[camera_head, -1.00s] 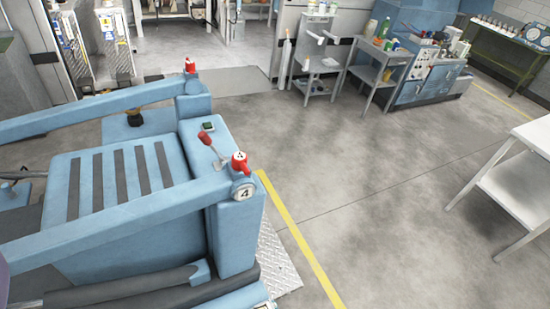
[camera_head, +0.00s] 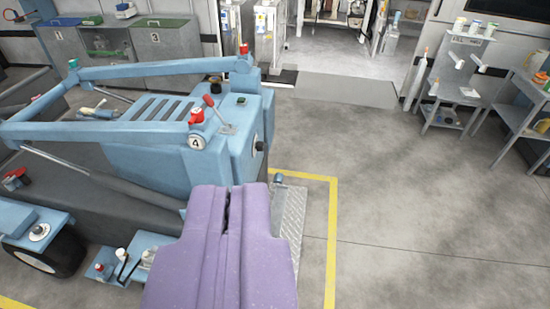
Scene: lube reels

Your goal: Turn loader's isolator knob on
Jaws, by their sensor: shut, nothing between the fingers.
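A red-topped round part (camera_head: 196,117) sits above a disc marked 4 at the near arm joint. A red-tipped lever (camera_head: 209,101) stands just behind it. A round dial (camera_head: 39,232) is on the lower left fender. Small red and white fittings (camera_head: 102,268) sit on a low blue ledge. I cannot tell which part is the isolator knob. My purple gripper (camera_head: 229,193) is at bottom centre, shut and empty, in front of the loader and hiding part of its lower side.
A tread plate (camera_head: 291,220) lies right of the loader, beside a yellow floor line (camera_head: 333,235). Grey floor to the right is clear. A shelf stand (camera_head: 455,85) and grey table (camera_head: 525,110) stand at the right. Numbered bins (camera_head: 160,48) line the back left.

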